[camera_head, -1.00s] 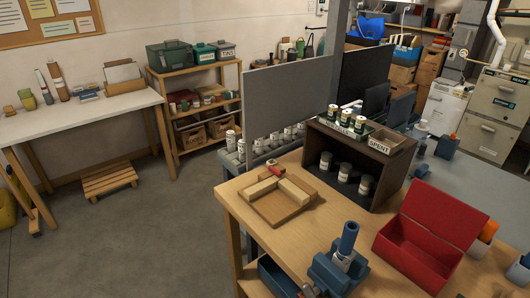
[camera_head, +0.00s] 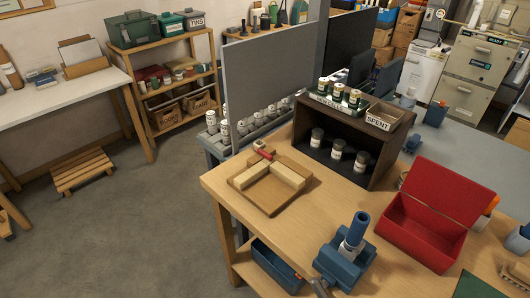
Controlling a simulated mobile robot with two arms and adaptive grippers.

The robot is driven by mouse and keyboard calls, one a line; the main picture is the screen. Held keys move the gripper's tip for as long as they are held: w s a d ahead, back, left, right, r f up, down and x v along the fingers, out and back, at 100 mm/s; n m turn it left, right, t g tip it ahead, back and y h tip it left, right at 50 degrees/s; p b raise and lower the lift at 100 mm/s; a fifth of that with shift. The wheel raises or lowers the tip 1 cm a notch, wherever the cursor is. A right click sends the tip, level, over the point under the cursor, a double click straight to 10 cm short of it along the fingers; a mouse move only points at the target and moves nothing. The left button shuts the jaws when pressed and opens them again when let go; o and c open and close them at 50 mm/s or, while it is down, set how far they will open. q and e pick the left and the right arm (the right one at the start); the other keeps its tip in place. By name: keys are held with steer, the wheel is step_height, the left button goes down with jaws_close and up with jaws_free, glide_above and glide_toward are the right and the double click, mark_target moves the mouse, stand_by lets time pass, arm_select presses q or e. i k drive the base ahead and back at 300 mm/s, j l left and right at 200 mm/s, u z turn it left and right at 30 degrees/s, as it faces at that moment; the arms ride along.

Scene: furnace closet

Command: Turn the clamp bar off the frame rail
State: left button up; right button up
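On the near wooden workbench lies a flat wooden frame board (camera_head: 262,203) with pale wooden bars on it. One pale bar (camera_head: 287,174) runs along the back right side, and another pale bar (camera_head: 250,176) meets it at an angle near the back corner. A small red piece (camera_head: 263,154) sits at that back corner. I cannot tell for sure which part is the clamp bar and which the frame rail. Neither of my grippers is in view.
A blue vise (camera_head: 343,270) holding a blue cylinder stands at the bench's front. An open red box (camera_head: 417,236) is to its right. A dark shelf with jars (camera_head: 347,135) stands behind. A grey panel (camera_head: 270,83) rises behind the bench.

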mark_target(267, 156)
steer(key=i+j, duration=0.1)
steer(key=j, duration=0.35)
steer(key=i+j+u, duration=0.1)
steer(key=j, duration=0.3)
steer(key=i+j, duration=0.15)
steer(key=j, duration=0.3)
